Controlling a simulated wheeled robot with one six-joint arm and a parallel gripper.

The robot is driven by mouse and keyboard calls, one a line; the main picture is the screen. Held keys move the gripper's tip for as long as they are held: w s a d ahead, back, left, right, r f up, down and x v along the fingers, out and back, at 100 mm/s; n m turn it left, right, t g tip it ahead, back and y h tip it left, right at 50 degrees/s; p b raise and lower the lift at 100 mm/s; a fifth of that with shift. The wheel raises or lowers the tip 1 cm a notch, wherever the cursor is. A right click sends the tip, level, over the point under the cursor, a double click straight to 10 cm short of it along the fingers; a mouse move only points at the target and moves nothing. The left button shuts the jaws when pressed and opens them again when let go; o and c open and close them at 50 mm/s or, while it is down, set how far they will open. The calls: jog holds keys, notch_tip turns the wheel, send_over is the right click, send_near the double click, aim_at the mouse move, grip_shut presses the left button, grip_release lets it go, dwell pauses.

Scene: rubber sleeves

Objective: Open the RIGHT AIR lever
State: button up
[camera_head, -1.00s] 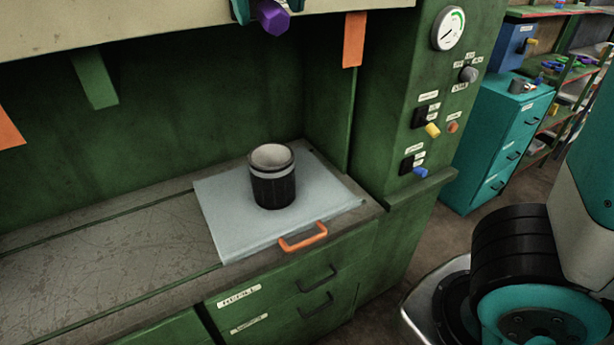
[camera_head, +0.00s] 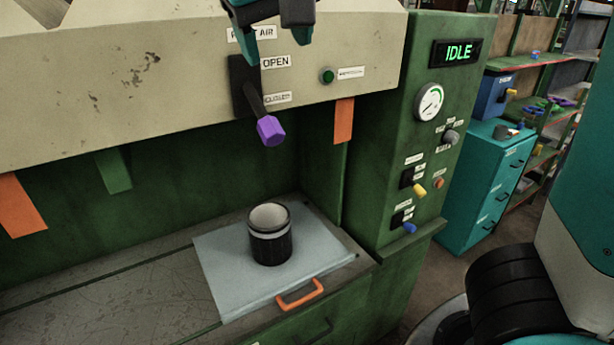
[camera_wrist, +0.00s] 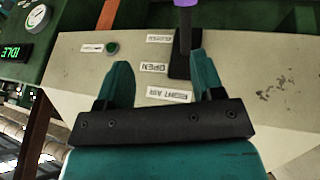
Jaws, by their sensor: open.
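The RIGHT AIR lever has a purple hexagonal knob (camera_head: 270,130) on a dark arm. It hangs down from a dark slot plate on the cream panel (camera_head: 150,80), its knob lower than the CLOSED label (camera_head: 277,97). The OPEN label (camera_head: 276,62) sits above that one. My gripper (camera_head: 272,45) is open and empty above the knob, apart from it, partly covering the RIGHT AIR label. In the upside-down wrist view, the knob (camera_wrist: 186,3) is cut off at the top edge, beyond my gripper's fingers (camera_wrist: 158,62); the right finger overlaps the slot plate.
A green button (camera_head: 327,76) is right of the lever. Orange tabs (camera_head: 343,120) hang below the panel. A black canister (camera_head: 270,245) stands on the pale plate (camera_head: 215,265) below. The right-hand green column carries a gauge (camera_head: 430,103), switches and a display (camera_head: 457,53) reading IDLE.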

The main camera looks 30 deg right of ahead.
jog(key=d+f+n+g+y, duration=0.1)
jog(key=d+f, duration=0.4)
jog(key=f, duration=0.6)
jog(key=d+f+n, duration=0.1)
jog(key=d+f, duration=0.3)
jog(key=f, duration=0.7)
jog(key=s+a+f+n+g+y+b, duration=0.2)
jog(key=s+a+f+n+y+b, duration=0.2)
jog(key=s+a+f+b, duration=0.8)
jog(key=shift+s+g+y+b, duration=0.4)
jog(key=shift+y+b, duration=0.5)
jog(key=shift+b, duration=0.2)
jog(key=shift+a, duration=0.1)
